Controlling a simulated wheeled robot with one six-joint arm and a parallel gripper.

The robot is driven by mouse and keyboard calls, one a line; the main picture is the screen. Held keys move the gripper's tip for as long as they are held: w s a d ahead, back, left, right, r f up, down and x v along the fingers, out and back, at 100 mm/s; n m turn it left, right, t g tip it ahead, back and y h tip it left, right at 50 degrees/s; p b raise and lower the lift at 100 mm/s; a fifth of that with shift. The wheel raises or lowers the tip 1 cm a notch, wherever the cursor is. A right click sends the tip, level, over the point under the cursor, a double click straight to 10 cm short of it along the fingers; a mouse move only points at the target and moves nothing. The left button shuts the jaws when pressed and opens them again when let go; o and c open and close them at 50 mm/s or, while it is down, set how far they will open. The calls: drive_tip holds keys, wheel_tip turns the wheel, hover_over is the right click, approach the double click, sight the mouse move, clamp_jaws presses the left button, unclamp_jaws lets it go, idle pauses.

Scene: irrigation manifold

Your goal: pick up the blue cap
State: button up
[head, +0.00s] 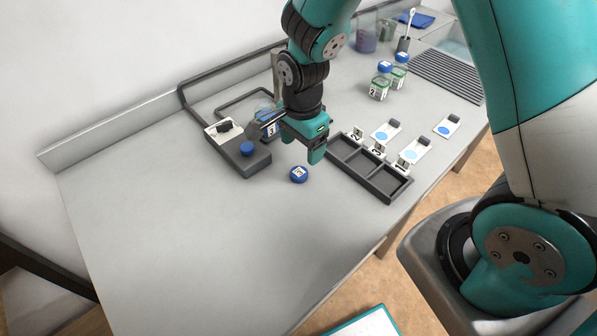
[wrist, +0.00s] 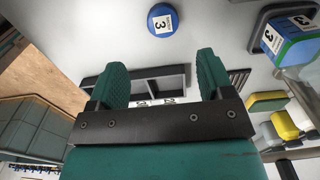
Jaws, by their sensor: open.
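The blue cap (head: 298,174) lies alone on the grey table, with a white number label on top. In the wrist view the cap (wrist: 162,20) shows a "3" and sits beyond the fingertips, roughly midway between them sideways. My gripper (head: 305,146) is above the table, just behind the cap in the head view. In the wrist view my gripper (wrist: 161,72) has its two green fingers wide apart with nothing between them. The cap is not touched by the fingers.
A grey device with a blue knob (head: 247,148) stands left. A jar labelled 3 (wrist: 272,40) is partly hidden behind my gripper in the head view. The front table is clear.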

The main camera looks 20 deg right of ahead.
sight(299, 172)
drive_tip(key=shift+w+a+f+p, duration=0.15)
drive_tip(key=shift+f+p, duration=0.3)
drive_tip(key=shift+f, duration=1.65)
drive_tip(key=shift+a+f+p, duration=0.1)
drive_tip(key=shift+f+p, duration=0.3)
drive_tip(key=shift+f, duration=1.7)
drive_tip(key=shift+c, duration=0.2)
drive_tip(key=c, duration=1)
